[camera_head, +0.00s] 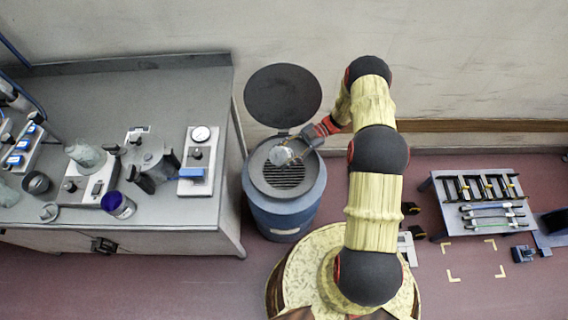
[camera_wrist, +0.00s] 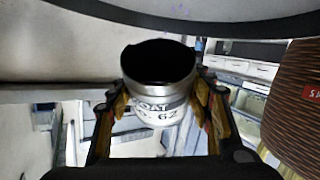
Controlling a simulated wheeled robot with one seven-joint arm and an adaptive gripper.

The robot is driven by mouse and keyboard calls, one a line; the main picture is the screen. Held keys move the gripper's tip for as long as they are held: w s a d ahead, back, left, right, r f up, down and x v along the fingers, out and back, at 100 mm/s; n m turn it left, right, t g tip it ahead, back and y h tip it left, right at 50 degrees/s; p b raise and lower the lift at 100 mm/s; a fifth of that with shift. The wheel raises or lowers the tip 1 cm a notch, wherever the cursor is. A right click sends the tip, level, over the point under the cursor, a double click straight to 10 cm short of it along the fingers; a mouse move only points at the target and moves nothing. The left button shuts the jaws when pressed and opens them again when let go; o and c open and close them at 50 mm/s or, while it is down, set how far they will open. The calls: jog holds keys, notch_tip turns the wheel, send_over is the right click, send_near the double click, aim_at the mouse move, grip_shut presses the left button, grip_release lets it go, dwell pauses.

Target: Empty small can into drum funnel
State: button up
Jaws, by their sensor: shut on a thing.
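My gripper (camera_wrist: 162,118) is shut on a small metal can (camera_wrist: 160,92) with a pale label reading "COAT" and "62" in the wrist view. The can's open top faces the wrist camera and its inside looks dark. In the head view the can (camera_head: 281,155) is held over the blue drum (camera_head: 284,215). The drum's funnel (camera_head: 285,178) has a dark slotted grate, partly covered by the can and my gripper. The round dark lid (camera_head: 283,95) stands open behind it. I cannot tell whether anything is in the can.
A grey bench (camera_head: 150,90) stands left of the drum, with a blue-purple cup (camera_head: 118,205), a gauge unit (camera_head: 198,160) and other equipment. A low rack (camera_head: 480,200) with clamps stands at right. Floor between the rack and my base is partly clear.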

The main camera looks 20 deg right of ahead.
dwell(0.8)
